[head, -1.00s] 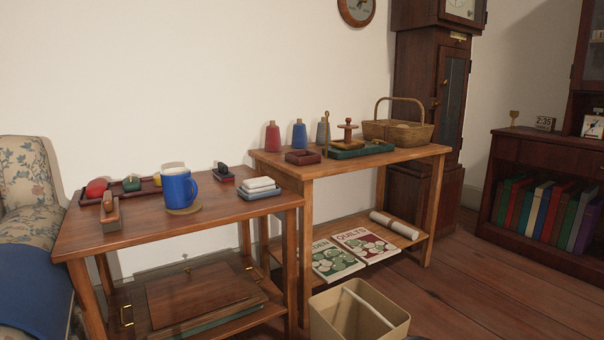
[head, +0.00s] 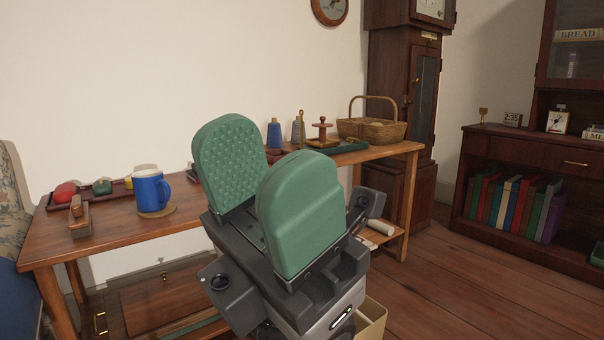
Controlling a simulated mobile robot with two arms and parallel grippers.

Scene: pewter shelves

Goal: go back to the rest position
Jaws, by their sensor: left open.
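My left gripper (head: 258,190) stands large in the middle of the head view, close to the camera. Its two green padded fingers point up and are spread apart, with nothing between them. My right gripper is not in view.
The nearer table (head: 110,232) holds a blue mug (head: 151,190) on a coaster and a dark red tray (head: 118,192). A bin (head: 372,322) is partly hidden. Floor (head: 450,285) at right is clear.

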